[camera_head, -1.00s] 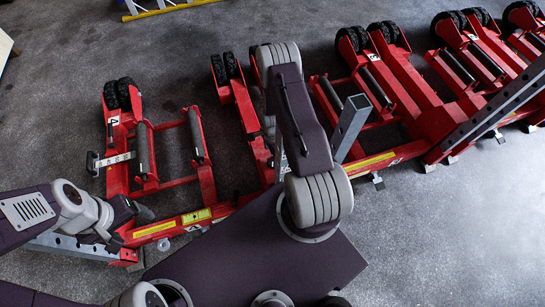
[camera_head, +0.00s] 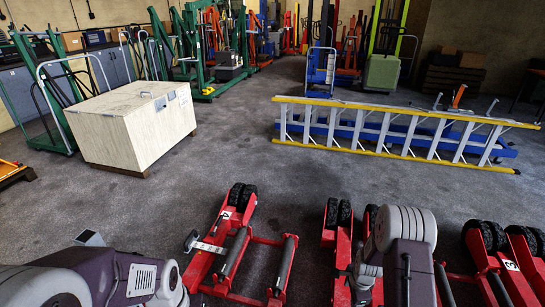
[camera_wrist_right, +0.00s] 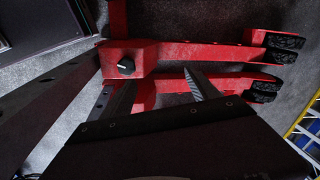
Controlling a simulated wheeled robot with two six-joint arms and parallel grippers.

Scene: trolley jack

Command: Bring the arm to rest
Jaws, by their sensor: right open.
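My left arm (camera_head: 135,280) comes in at the bottom left of the head view; its gripper does not show. My right arm (camera_head: 402,245) stands upright at the bottom right of that view, in front of the red trolley jacks, and its gripper is out of sight there. In the right wrist view, my right gripper (camera_wrist_right: 160,82) is open, with its two dark fingers apart and nothing seen between them. A red jack frame (camera_wrist_right: 185,55) with black wheels lies beyond the fingers; I cannot tell whether they touch it.
A red jack marked 4 (camera_head: 215,245) lies near my left arm, with more red jacks (camera_head: 510,265) at right. The grey floor (camera_head: 270,185) between is clear.

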